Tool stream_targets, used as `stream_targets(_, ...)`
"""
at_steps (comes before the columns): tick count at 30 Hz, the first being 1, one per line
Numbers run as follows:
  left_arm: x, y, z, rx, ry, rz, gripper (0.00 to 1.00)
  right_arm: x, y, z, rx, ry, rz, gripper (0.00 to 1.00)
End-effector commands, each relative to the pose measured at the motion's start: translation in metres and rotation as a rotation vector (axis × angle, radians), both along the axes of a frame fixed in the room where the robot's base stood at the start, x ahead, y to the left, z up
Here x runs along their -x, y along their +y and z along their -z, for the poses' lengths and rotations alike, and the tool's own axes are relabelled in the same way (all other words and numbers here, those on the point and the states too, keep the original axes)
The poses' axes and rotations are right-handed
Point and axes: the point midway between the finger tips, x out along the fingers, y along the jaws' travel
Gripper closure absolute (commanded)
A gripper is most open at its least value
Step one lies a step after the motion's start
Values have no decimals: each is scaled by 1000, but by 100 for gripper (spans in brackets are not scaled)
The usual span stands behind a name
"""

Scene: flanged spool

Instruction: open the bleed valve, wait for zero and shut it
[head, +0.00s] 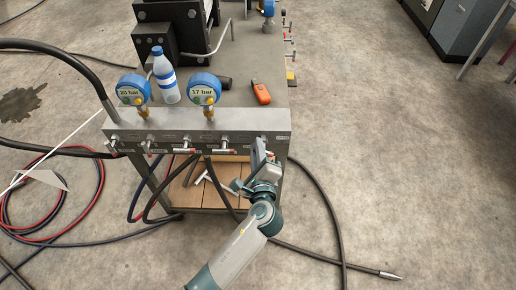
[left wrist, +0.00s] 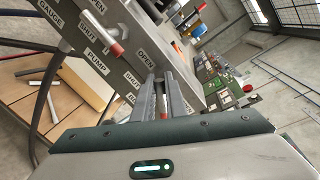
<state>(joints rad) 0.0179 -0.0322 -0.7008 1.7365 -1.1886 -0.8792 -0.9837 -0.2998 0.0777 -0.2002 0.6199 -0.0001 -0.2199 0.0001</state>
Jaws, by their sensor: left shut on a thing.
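A grey manifold block (head: 200,122) carries a row of valve levers with red tips. Two blue gauges stand on it: the left gauge (head: 133,91) reads 20 bar, the right gauge (head: 205,92) reads 17 bar. My left gripper (head: 262,152) is at the block's right end. In the left wrist view its fingers (left wrist: 157,95) are shut on a valve lever (left wrist: 163,116), whose red tip shows between them. The neighbouring lever (left wrist: 105,38) is by the PUMP label. My right gripper is not in view.
A white bottle (head: 165,77) and an orange device (head: 261,93) stand on the bench behind the block. Black hoses (head: 325,205) hang below and run over the floor. A wooden shelf (head: 200,190) lies under the block. The floor at right is mostly clear.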

Motion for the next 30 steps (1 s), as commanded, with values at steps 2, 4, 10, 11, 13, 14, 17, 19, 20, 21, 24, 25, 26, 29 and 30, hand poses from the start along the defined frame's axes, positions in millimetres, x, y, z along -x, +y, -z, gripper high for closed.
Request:
stream_targets(2,1,0,2,32,3,-1,100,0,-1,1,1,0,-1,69)
stream_targets(4,1,0,3,52,4,0,100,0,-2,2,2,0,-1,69)
stream_targets(10,1,0,3,77,2,0,100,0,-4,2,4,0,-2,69)
stream_targets(11,1,0,3,78,3,1,100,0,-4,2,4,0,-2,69)
stream_targets(13,1,0,3,78,3,1,100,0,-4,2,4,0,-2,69)
stream_targets(14,1,0,3,78,3,1,100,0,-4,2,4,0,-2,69)
stream_targets(17,1,1,3,77,3,1,100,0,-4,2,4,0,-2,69)
stream_targets(19,1,1,3,77,4,0,100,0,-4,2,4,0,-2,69)
stream_targets(20,1,1,3,76,4,0,84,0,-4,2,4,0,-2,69)
stream_targets(21,1,1,3,76,3,-1,74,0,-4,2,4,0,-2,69)
stream_targets(24,1,1,3,76,2,0,70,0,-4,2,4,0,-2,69)
stream_targets(25,0,1,2,76,2,0,70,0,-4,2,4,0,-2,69)
stream_targets(26,0,1,2,76,2,0,70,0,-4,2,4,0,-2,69)
stream_targets(29,0,1,2,76,2,1,70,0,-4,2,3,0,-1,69)
stream_targets(30,0,1,2,76,2,1,70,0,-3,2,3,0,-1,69)
